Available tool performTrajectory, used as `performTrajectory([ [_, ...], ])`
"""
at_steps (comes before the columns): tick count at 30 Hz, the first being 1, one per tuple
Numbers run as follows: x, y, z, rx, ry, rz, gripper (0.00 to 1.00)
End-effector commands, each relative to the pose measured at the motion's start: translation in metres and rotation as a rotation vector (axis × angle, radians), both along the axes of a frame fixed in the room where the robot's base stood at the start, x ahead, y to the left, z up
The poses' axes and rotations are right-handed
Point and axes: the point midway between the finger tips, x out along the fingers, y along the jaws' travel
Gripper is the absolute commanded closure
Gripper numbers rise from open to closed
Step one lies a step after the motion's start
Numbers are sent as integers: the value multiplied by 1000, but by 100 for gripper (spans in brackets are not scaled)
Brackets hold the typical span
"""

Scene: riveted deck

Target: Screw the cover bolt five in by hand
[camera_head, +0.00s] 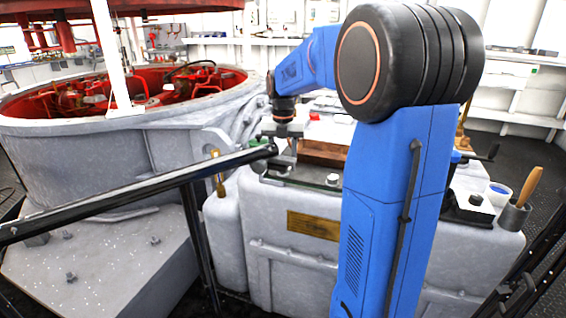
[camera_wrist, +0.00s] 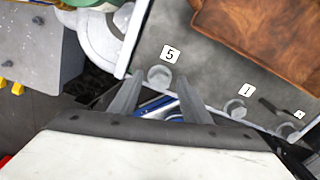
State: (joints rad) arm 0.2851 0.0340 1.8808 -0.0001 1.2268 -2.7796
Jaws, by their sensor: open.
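In the wrist view the bolt tagged 5 (camera_wrist: 160,76) stands at the edge of a grey cover plate (camera_wrist: 188,68). My gripper (camera_wrist: 160,80) is open, its two fingers either side of that bolt in the picture; contact cannot be told. The bolt tagged 1 (camera_wrist: 235,108) and another bolt (camera_wrist: 287,130), its tag too small to read, stand along the same edge to the right. In the head view my gripper (camera_head: 283,158) is low over the cover plate's left end (camera_head: 305,182). Bolt five cannot be made out there.
A brown block (camera_wrist: 270,40) lies on the plate, also in the head view (camera_head: 325,152). A dark handrail (camera_head: 135,192) crosses in front at left. A large round housing (camera_head: 180,140) fills the left.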

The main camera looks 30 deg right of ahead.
Motion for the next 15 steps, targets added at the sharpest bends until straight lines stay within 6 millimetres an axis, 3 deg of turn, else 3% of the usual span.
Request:
performTrajectory([
  [6,0,0,0,0,0,0,57],
  [12,0,0,0,0,0,0,98],
  [15,0,0,0,0,0,-1,98],
])
